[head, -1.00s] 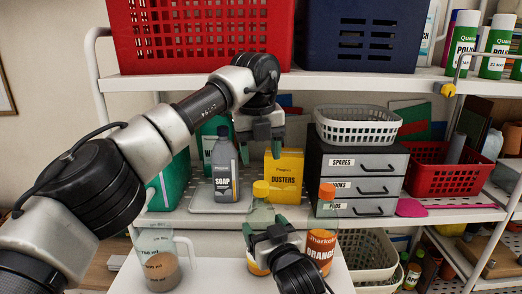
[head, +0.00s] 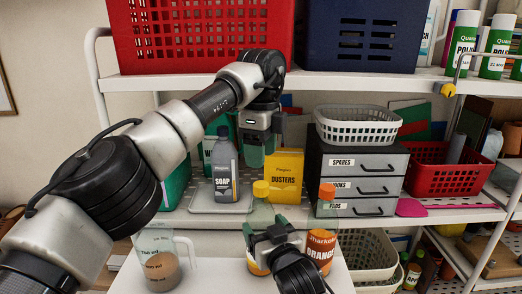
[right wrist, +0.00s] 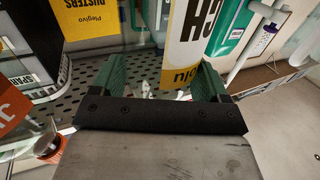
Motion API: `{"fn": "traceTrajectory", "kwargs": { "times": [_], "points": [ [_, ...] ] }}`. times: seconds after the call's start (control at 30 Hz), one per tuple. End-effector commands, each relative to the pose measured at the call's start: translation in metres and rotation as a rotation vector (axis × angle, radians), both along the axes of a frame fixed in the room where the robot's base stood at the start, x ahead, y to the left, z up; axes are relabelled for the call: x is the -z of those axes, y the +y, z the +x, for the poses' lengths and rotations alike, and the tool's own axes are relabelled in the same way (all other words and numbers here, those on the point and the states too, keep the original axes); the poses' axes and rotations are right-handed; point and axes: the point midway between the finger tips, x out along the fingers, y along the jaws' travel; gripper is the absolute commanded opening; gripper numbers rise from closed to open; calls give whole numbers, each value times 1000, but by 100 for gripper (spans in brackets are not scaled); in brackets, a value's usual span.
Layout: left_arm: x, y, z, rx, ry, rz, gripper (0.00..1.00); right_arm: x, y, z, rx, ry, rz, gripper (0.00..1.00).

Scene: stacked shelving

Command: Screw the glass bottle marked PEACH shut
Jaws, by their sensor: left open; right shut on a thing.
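The PEACH bottle (head: 260,214) is clear glass with a yellow cap (head: 261,188) on its neck; I cannot tell how tight the cap is. It stands upright. Its label, ending in "CH", shows in the right wrist view (right wrist: 200,32). My right gripper (head: 264,238) is shut on the bottle's body and hides most of its label in the head view; its green fingers also show in the right wrist view (right wrist: 160,78). My left gripper (head: 257,155) is open and empty, pointing down above the cap, with a gap between.
An ORANGE bottle (head: 321,245) with an orange cap stands close on the right. A measuring jug (head: 158,265) stands at the left of the white table (head: 207,282). Behind are a SOAP bottle (head: 226,175), a yellow DUSTERS box (head: 285,175) and grey drawers (head: 358,180).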

Motion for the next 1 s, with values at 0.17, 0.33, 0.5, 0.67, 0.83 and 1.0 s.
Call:
{"fn": "traceTrajectory", "kwargs": {
  "times": [0.17, 0.33, 0.5, 0.67, 0.83, 1.0],
  "points": [
    [16, 0, 0, 2, 4, 2, 56, 1, 0, 0, 0, 3, -1, 9],
    [43, 1, 0, 2, 4, 2, 56, 1, 0, 0, 0, 3, -1, 9],
    [66, 0, 0, 2, 3, 1, 56, 1, 0, 0, 0, 3, -1, 9],
    [78, 1, 0, 0, 1, 0, 56, 1, 0, 0, 0, 3, -1, 9],
    [80, 0, 0, 0, 0, 1, 56, 1, 0, 0, 0, 3, -1, 9],
    [80, 0, 0, 0, 0, 0, 55, 1, 0, 0, 0, 3, -1, 9]
  ]
}}
